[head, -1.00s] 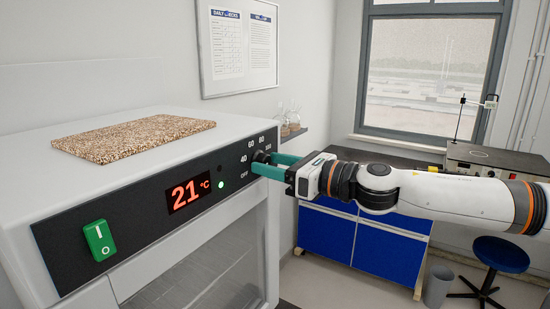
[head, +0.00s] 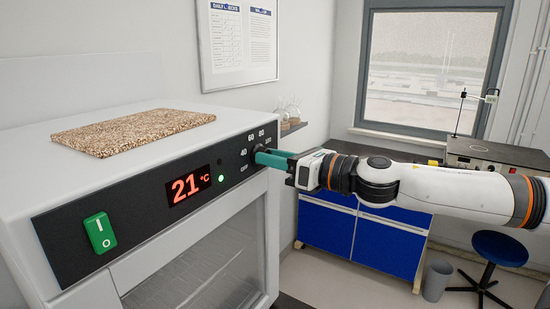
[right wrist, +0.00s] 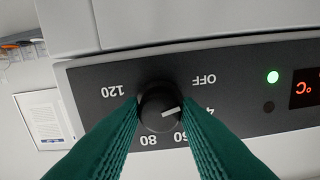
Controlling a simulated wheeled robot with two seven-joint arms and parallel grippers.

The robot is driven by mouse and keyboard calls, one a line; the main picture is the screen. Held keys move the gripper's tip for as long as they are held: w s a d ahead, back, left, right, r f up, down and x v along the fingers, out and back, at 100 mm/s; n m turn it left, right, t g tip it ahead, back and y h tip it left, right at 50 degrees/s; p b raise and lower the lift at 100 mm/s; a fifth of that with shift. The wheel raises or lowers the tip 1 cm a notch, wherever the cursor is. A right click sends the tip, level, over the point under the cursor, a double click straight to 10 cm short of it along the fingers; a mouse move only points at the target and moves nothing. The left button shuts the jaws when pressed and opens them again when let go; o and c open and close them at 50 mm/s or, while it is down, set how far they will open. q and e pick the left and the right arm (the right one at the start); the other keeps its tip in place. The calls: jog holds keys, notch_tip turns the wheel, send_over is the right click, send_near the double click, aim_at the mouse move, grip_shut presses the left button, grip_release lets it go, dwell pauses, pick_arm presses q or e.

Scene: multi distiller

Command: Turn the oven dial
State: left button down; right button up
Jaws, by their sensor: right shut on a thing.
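The oven (head: 60,165) stands at the left with a black control panel. Its round black dial (right wrist: 158,110) is at the panel's right end and shows clearly in the right wrist view. My right gripper (right wrist: 160,110) is shut on the dial, one green finger on each side. The dial's white pointer mark faces toward the 40 label, which a finger partly covers. In the head view the right gripper (head: 261,156) reaches the dial from the right and hides most of it. My left gripper is not in view.
A green power switch (head: 100,233) and a red display (head: 189,187) reading 21 °C sit left of the dial. A speckled slab (head: 135,132) lies on the oven's top. Blue cabinets (head: 350,235) and a stool (head: 499,250) stand behind my right arm.

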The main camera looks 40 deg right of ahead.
jog(key=shift+m+b, duration=1.6)
jog(key=shift+m, duration=15.5)
jog(key=shift+f, duration=0.1)
jog(key=o, duration=1)
jog(key=shift+c, duration=0.2)
